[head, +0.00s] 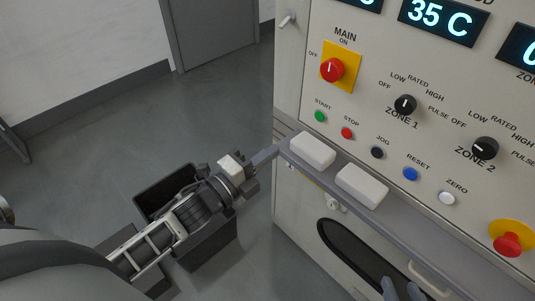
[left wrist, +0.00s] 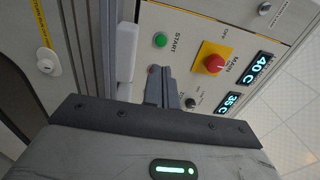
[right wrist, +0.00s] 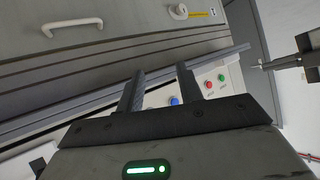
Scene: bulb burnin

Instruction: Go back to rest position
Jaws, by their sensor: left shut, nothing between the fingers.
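My left gripper (head: 264,158) is beside the left end of the grey ledge on the cabinet front, in the head view. Its fingers are shut with nothing between them, and they also show together in the left wrist view (left wrist: 162,90). My right gripper (head: 402,290) is at the bottom edge of the head view, in front of the dark oval opening. Its two fingers stand apart and empty in the right wrist view (right wrist: 158,85). Most of my right arm is out of the head view.
The cabinet panel has a red MAIN knob (head: 332,69), a green START button (head: 320,116) and zone knobs (head: 405,104). Two white blocks (head: 313,150) (head: 362,186) are at the ledge (head: 440,233). A dark open bin (head: 165,190) stands below my left arm.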

